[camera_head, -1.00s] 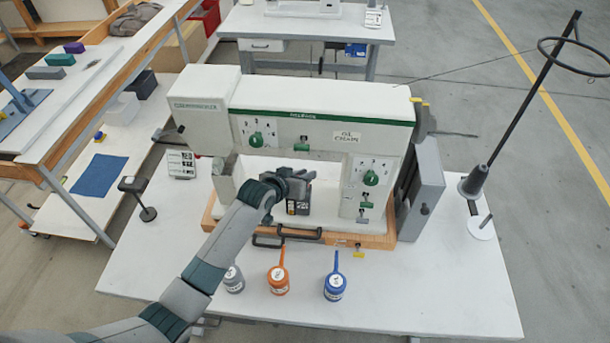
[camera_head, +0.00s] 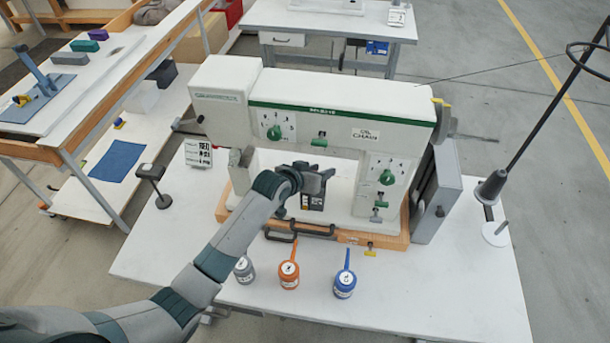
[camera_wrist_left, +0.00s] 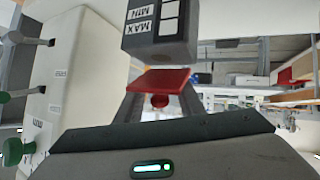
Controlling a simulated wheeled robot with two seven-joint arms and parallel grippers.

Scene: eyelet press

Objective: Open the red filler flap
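The red filler flap (camera_wrist_left: 160,79) shows in the left wrist view as a flat red plate beside a dark box (camera_wrist_left: 160,30) marked MAX and MIN. In the head view my left gripper (camera_head: 312,182) is at the front of the white machine (camera_head: 330,100), by the dark box (camera_head: 312,201). The flap is hidden there. My right gripper is not in view.
Grey (camera_head: 244,270), orange (camera_head: 289,274) and blue (camera_head: 345,283) oil cans stand on the white table (camera_head: 440,300) in front of the machine. A dark handle (camera_head: 300,230) lies along the machine's wooden base (camera_head: 385,240). A thread stand (camera_head: 490,190) is at the right.

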